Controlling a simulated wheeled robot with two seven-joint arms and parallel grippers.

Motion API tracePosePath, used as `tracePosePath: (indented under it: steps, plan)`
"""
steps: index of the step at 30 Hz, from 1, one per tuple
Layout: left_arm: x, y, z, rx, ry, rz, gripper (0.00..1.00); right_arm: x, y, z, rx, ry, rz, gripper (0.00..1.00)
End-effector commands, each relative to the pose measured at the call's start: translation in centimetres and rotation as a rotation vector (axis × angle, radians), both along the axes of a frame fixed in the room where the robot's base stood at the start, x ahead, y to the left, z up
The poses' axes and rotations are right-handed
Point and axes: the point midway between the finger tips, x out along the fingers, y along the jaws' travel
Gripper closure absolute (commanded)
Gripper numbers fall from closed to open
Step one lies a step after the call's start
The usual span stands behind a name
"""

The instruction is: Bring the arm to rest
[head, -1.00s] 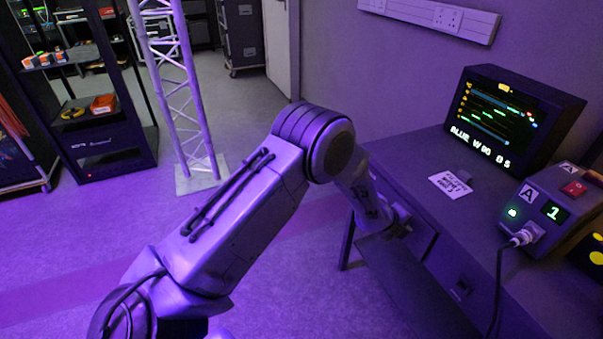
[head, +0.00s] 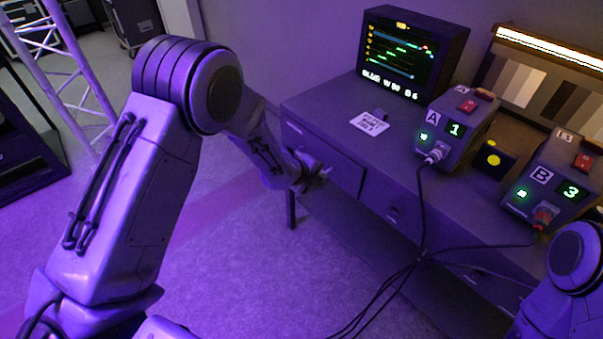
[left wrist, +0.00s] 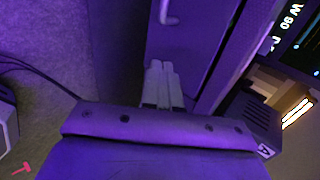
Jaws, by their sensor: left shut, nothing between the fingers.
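My left arm (head: 140,190) comes in from the lower left, bends at a high elbow and reaches down toward the front of the dark desk (head: 330,110). My left gripper (head: 324,172) is at its end, in front of the desk's left drawer, small and partly hidden by the wrist. In the left wrist view, the left gripper (left wrist: 161,75) shows two pale fingers shut together with nothing between them, pointing at the drawer front (left wrist: 195,55). Whether they touch it I cannot tell. Part of my right arm (head: 570,275) shows at the lower right; its gripper is out of view.
On the desk stand a monitor (head: 410,55), a box marked A (head: 455,130) and a box marked B (head: 550,180). Black cables (head: 420,210) hang from the boxes to the floor. A truss (head: 60,60) stands at the left. The floor (head: 240,260) below the arm is clear.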

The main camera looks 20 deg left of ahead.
Motion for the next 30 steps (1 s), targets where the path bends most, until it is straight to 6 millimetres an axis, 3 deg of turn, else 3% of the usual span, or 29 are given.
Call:
tracePosePath:
  steps: [3, 8, 16, 19, 22, 23, 24, 27, 29, 30]
  plan:
    - [-1.9, 0.7, 1.9, 0.002, 0.001, -0.003, 1.0, 0.0, 0.0, -0.1, 0.0, 0.0, 0.0, 1.0]
    - [-3.5, 1.3, 3.4, 0.0, 0.003, -0.004, 1.0, 0.0, 0.0, -0.1, 0.0, 0.0, 0.0, 1.0]
    - [-4.0, 1.5, 3.6, -0.006, 0.009, 0.003, 1.0, 0.0, 0.0, -0.1, 0.0, 0.0, 0.0, 1.0]
    - [-3.6, 1.4, 4.1, -0.126, 0.03, 0.106, 1.0, 0.0, 0.0, -0.1, 0.0, 0.0, 0.0, 1.0]
    - [-3.9, 1.7, 4.4, -0.479, 0.094, 0.436, 1.0, 0.0, 0.0, -0.1, 0.0, 0.0, 0.0, 1.0]
    - [-4.5, 2.1, 3.7, -0.616, 0.13, 0.576, 1.0, 0.0, 0.0, -0.1, 0.0, 0.0, 0.0, 1.0]
    - [-6.0, 2.9, 1.9, -0.799, 0.186, 0.783, 1.0, 0.0, 0.0, -0.1, 0.0, 0.0, 0.0, 1.0]
    - [-11.5, 5.9, -4.1, -1.138, 0.276, 1.29, 1.0, 0.0, 0.0, -0.1, 0.0, 0.0, 0.0, 1.0]
    - [-15.4, 7.6, -7.1, -1.246, 0.281, 1.535, 1.0, 0.0, 0.0, -0.1, 0.0, 0.0, 0.0, 1.0]
    - [-18.3, 8.7, -9.0, -1.29, 0.27, 1.685, 1.0, 0.0, 0.0, -0.1, 0.0, 0.0, 0.0, 1.0]
